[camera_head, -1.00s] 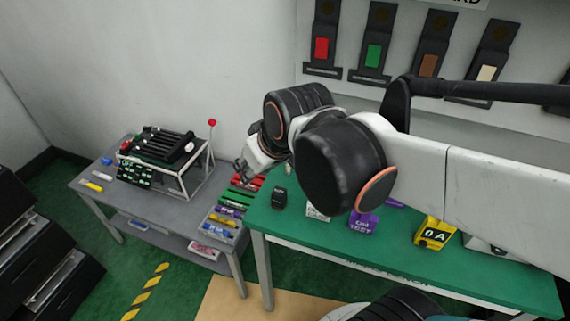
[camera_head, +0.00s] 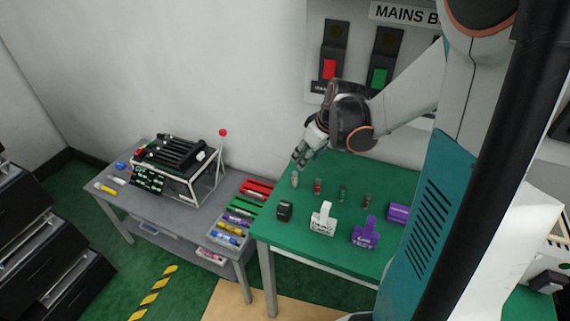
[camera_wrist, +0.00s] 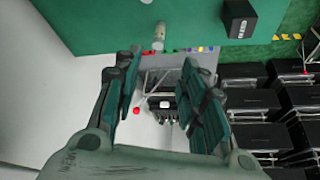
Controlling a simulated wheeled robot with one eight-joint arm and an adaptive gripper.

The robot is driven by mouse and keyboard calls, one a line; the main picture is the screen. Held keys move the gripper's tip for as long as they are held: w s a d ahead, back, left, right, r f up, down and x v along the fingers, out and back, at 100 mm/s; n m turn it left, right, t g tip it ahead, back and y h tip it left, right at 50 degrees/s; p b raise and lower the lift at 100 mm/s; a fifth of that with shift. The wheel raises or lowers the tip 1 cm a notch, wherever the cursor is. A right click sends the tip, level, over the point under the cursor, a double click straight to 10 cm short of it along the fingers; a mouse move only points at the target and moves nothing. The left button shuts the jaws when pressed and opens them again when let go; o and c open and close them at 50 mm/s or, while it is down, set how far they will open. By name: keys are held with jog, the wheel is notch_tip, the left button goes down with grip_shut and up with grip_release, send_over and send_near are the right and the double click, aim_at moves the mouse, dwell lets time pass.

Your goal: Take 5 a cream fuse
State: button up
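A small cream fuse (camera_head: 295,180) stands upright on the green table (camera_head: 270,232), at the left end of a short row of fuses. In the wrist view the cream fuse (camera_wrist: 158,36) shows just beyond the fingertips, roughly centred between them. My gripper (camera_head: 301,157) is above the table, slightly above and behind the cream fuse in the head view. Its two fingers (camera_wrist: 163,62) are spread apart with nothing between them. I cannot read any rating on the fuse.
Red (camera_head: 318,187), green (camera_head: 342,194) and brown (camera_head: 366,201) fuses stand to the right. A grey bench (camera_head: 205,219) with a rack is at left.

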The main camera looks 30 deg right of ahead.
aim_at(296, 174)
jog(key=b+x, duration=0.2)
jog(key=x, duration=0.6)
jog(key=shift+d+f+b, duration=0.15)
jog(key=shift+f+b, duration=0.25)
jog(key=shift+b+x, duration=1.2)
jog(key=shift+x, duration=1.5)
jog(key=shift+s, duration=0.1)
jog(key=shift+r, duration=0.1)
jog(key=shift+c, duration=0.6)
grip_shut()
